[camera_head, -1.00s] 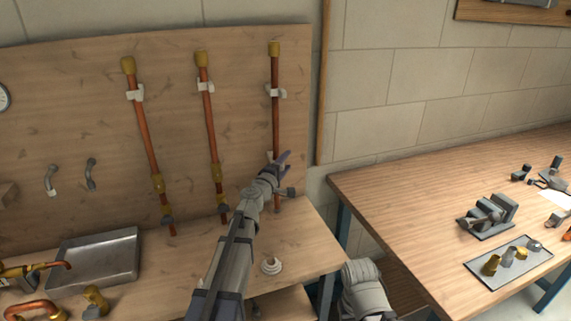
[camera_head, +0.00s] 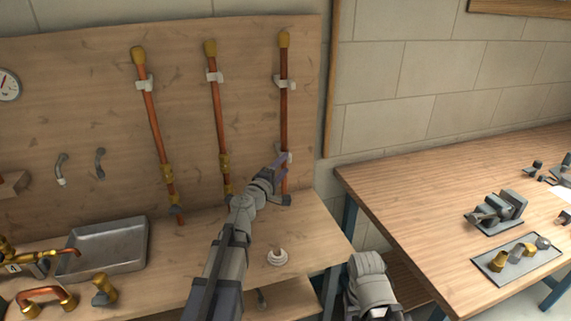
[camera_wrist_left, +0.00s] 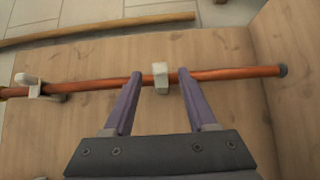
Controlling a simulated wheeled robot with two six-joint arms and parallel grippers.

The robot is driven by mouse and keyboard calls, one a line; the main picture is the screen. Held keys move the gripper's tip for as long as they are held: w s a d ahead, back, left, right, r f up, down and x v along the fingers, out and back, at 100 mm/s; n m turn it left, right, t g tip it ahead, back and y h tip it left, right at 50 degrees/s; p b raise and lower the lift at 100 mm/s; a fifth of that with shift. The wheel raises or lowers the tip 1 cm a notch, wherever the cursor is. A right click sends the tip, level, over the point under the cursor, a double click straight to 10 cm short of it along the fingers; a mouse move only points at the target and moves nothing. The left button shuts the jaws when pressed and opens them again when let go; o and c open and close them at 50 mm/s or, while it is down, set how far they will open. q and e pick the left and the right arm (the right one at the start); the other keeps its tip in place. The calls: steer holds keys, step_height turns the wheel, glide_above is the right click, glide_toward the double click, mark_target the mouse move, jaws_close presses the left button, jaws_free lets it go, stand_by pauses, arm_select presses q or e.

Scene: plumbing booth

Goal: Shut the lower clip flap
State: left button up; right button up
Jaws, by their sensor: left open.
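The lower clip (camera_wrist_left: 160,77) is a small white clip around the right-hand copper pipe (camera_head: 284,112); it also shows in the head view (camera_head: 288,157), partly behind my gripper. Its flap cannot be made out clearly. My left gripper (camera_wrist_left: 157,78) is open, with one purple finger on each side of the clip and the fingertips at the pipe. It also shows in the head view (camera_head: 277,168) at the pipe's lower part. An upper white clip (camera_head: 285,84) holds the same pipe higher up and appears at the left in the wrist view (camera_wrist_left: 30,82).
Two more copper pipes (camera_head: 157,130) (camera_head: 218,120) stand on the board to the left. A metal tray (camera_head: 110,246) and a white fitting (camera_head: 277,257) sit on the bench below. A wooden table (camera_head: 420,210) with a vise (camera_head: 497,208) stands at the right.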

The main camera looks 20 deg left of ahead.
arm_select(q)
steer(key=shift+w, duration=0.1)
steer(key=w+d+m+g+h, duration=0.2)
steer(key=w+m+h, duration=0.2)
steer(key=w+h, duration=0.2)
steer(key=shift+w+d+g, duration=0.3)
steer(key=shift+w, duration=0.25)
stand_by(0.4)
steer(key=shift+c, duration=0.4)
jaws_close()
